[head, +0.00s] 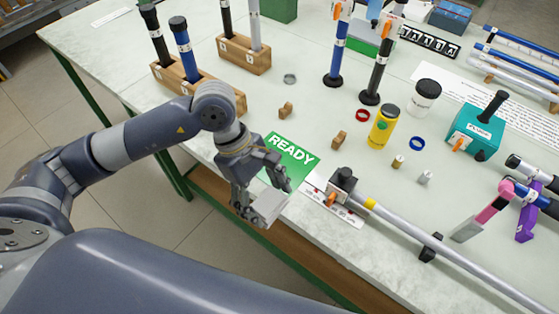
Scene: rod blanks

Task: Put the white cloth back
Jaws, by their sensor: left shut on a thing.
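My left gripper (264,197) reaches in from the left and is at the near edge of the table, beside the green READY card. It is shut on a small white piece that looks like the white cloth (270,208). The cloth shows below and between the fingers; part of it is hidden by them. I cannot tell whether it touches the table edge. My right gripper is not in view.
The READY card (292,160) lies just beyond the gripper. A long rod (440,249) rests at the right on supports. Wooden blocks with upright rods (244,53) stand at the back left. A yellow jar (383,127) and teal box (473,131) stand right. Bare tabletop (300,110) lies mid-table.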

